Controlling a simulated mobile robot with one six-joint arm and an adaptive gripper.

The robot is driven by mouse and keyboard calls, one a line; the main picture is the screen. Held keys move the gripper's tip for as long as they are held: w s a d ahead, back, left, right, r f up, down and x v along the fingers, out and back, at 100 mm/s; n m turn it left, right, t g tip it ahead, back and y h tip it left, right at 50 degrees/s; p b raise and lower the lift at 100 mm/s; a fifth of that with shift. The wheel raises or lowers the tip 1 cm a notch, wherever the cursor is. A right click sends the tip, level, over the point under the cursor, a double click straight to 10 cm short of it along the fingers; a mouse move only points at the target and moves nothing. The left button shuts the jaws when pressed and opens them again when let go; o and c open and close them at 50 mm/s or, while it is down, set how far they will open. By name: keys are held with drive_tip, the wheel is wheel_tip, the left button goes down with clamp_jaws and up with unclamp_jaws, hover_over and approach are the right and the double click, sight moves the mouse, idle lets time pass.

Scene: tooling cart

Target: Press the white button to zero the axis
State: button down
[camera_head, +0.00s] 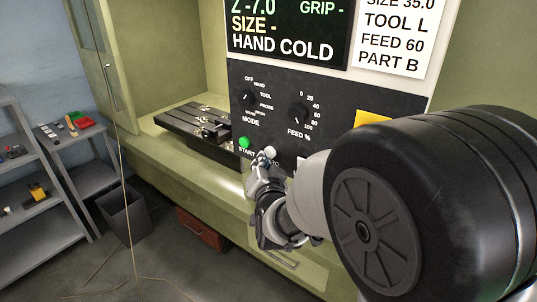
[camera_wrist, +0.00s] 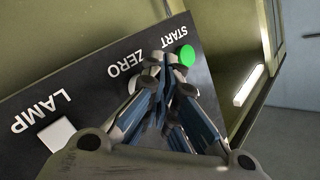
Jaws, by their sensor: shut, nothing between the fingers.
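The white button (camera_head: 270,151) is on the dark control panel, right of the green START button (camera_head: 244,142). My gripper (camera_head: 262,160) is shut and empty, its tips in front of the panel just below and left of the white button. In the wrist view the shut fingertips (camera_wrist: 160,72) lie between the ZERO label and the green START button (camera_wrist: 187,56). A pale edge of the white button (camera_wrist: 135,83) shows under the ZERO label, partly hidden by a finger. I cannot tell whether the tips touch it.
The panel (camera_head: 270,105) also has MODE (camera_head: 250,100) and FEED (camera_head: 298,113) knobs. A LAMP switch (camera_wrist: 57,133) shows in the wrist view. A screen (camera_head: 285,30) reads Z -7.0 and HAND COLD. A dark vise table (camera_head: 195,122) is left of the panel.

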drive_tip(key=shift+w+d+r+b, duration=0.1)
drive_tip(key=shift+w+d+b, duration=0.3)
drive_tip(key=shift+w+b, duration=0.1)
idle(1.2)
drive_tip(key=shift+s+a, duration=0.1)
drive_tip(key=shift+s+a+b, duration=0.3)
drive_tip(key=shift+s+a, duration=0.1)
drive_tip(key=shift+s, duration=0.2)
drive_tip(key=s+a, duration=0.1)
drive_tip(key=s, duration=0.1)
drive_tip(key=s+a, duration=0.2)
drive_tip(key=shift+b, duration=0.35)
idle(0.6)
